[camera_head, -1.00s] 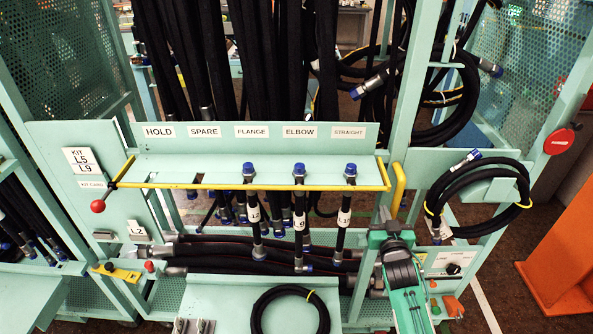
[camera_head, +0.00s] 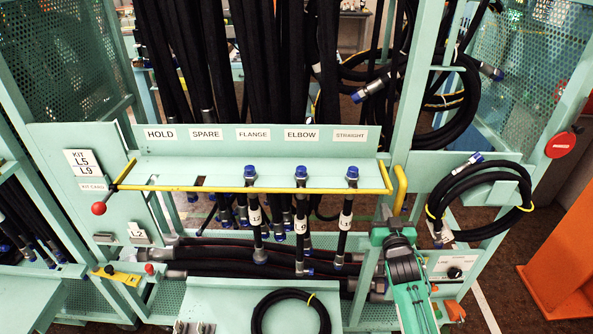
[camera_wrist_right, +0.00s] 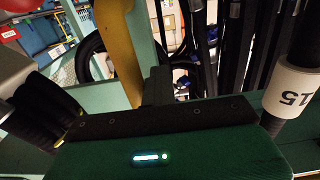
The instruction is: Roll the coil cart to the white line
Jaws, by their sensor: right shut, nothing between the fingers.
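I cannot tell for sure which structure is the coil cart. A mint-green frame (camera_head: 408,105) carries hose coils (camera_head: 480,200) at the right and an upright yellow handle (camera_head: 399,190) on its post. A white line (camera_head: 484,303) runs along the dark floor at lower right. My right gripper (camera_head: 391,214) is shut and empty, just below and in front of the yellow handle. In the right wrist view the handle (camera_wrist_right: 118,50) stands left of the dark fingers (camera_wrist_right: 158,86); I cannot tell whether they touch. My left gripper is not in view.
A yellow bar (camera_head: 250,189) with blue-capped hoses crosses the rack below a labelled panel (camera_head: 255,140). A red disc (camera_head: 560,145) and an orange structure (camera_head: 562,255) stand at the right. A black hose coil (camera_head: 290,312) lies in front.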

